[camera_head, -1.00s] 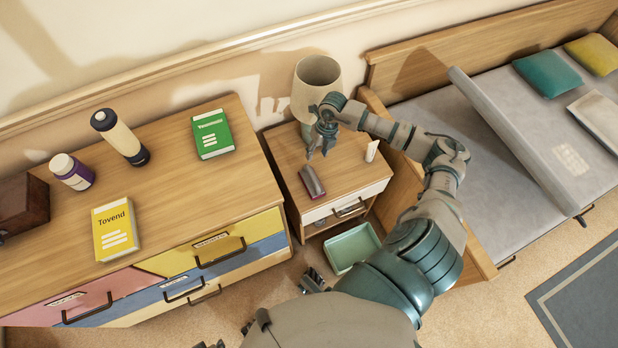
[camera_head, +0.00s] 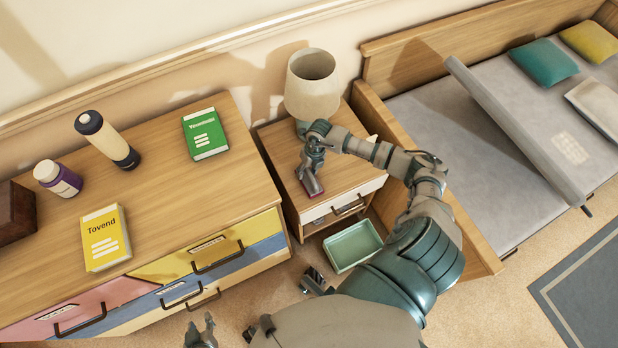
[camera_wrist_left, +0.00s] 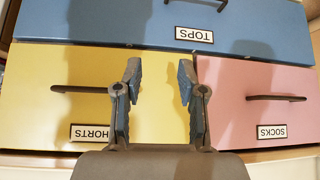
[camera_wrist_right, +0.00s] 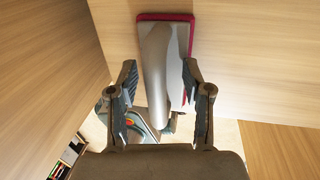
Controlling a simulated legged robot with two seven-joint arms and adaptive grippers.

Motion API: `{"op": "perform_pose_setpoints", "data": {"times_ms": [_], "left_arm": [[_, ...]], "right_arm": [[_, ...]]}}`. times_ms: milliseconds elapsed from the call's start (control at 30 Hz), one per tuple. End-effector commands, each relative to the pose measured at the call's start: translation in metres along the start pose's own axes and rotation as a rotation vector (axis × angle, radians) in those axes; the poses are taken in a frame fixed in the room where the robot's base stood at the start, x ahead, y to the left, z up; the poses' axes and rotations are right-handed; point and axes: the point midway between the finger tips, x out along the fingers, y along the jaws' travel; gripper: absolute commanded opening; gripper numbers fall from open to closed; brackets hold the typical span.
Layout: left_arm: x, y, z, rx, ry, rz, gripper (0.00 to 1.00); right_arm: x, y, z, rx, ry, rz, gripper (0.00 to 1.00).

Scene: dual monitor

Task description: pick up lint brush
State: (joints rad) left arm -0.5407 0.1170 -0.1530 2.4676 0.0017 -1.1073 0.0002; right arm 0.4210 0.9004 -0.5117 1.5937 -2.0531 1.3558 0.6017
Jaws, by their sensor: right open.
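The lint brush (camera_head: 312,183), grey with a dark red edge, lies on the nightstand top near its front edge. It also shows in the right wrist view (camera_wrist_right: 163,70), running between and beyond the fingers. My right gripper (camera_head: 312,168) is open just above the brush, with one finger on each side of its near part (camera_wrist_right: 160,95); I cannot tell whether they touch it. My left gripper (camera_head: 200,335) is low in front of the dresser. In the left wrist view it is open and empty (camera_wrist_left: 158,80), facing the drawers.
The nightstand (camera_head: 345,165) carries a lamp (camera_head: 312,85) behind my right gripper. A green bin (camera_head: 352,246) stands on the floor in front. The dresser (camera_head: 170,205) holds books and bottles. The bed (camera_head: 450,150) is at the right.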

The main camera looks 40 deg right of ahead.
Motion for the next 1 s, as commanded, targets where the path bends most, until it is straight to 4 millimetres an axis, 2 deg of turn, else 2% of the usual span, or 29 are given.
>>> {"op": "perform_pose_setpoints", "data": {"times_ms": [100,300,733,867,1000], "left_arm": [[-0.001,-0.001,0.0,0.0,-0.001,0.0,0.4],[0.001,0.0,0.0,0.001,-0.003,-0.002,0.4],[-0.001,0.0,0.0,0.0,-0.011,-0.002,0.4],[-0.007,-0.003,0.014,0.0,-0.081,-0.006,0.4],[-0.018,-0.006,0.032,-0.002,-0.186,-0.013,0.4]], "right_arm": [[-0.001,0.001,0.0,-0.001,-0.001,-0.001,0.5],[-0.001,0.001,0.0,-0.001,0.0,-0.001,0.0],[-0.005,0.0,0.001,-0.001,-0.001,0.0,0.0],[-0.019,0.003,0.001,-0.002,-0.003,-0.001,0.0],[-0.043,0.008,0.001,-0.002,-0.005,-0.002,0.0]]}}
